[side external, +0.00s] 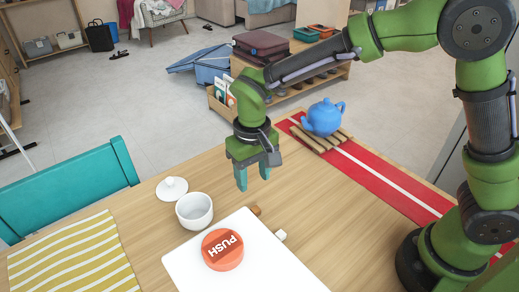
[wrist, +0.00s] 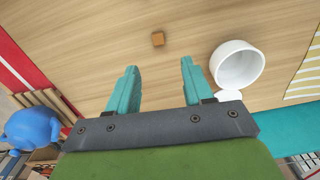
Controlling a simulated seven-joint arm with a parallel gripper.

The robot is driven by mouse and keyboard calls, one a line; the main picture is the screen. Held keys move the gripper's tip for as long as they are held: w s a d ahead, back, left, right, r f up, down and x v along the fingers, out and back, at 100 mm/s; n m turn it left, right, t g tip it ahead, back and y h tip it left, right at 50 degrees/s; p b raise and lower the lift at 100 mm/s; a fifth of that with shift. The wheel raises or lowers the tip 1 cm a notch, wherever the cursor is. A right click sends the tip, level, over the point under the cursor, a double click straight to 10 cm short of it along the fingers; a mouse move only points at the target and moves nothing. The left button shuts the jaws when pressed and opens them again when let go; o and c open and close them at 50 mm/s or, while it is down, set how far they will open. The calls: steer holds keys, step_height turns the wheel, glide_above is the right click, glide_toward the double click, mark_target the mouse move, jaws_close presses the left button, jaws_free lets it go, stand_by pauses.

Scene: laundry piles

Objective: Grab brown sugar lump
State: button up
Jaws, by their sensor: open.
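The brown sugar lump (side external: 256,210) is a small brown cube on the wooden table, by the far edge of the white board. In the wrist view the brown lump (wrist: 158,39) lies beyond my fingertips, roughly in line with the gap between them. My gripper (side external: 253,180) is open and empty above the table, behind the lump in the side view. Its two teal fingers (wrist: 158,68) stand apart in the wrist view and do not touch the lump. A white sugar lump (side external: 281,235) sits at the white board's edge, to the right of the brown one.
A white bowl (side external: 194,211) and its lid (side external: 172,189) stand left of the lump. A red PUSH button (side external: 222,250) is on the white board (side external: 262,272). A blue teapot (side external: 323,117) stands on a wooden trivet on the red runner (side external: 378,184). A striped cloth (side external: 68,255) lies left.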

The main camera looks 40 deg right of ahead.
glide_above(256, 209)
steer(key=f, duration=0.5)
steer(key=shift+w+a, duration=0.1)
steer(key=shift+w, duration=0.1)
steer(key=shift+s+f, duration=0.15)
steer(key=shift+f, duration=1.25)
steer(key=shift+s+f, duration=0.15)
steer(key=shift+f, duration=1.2)
steer(key=shift+c, duration=0.5)
jaws_close()
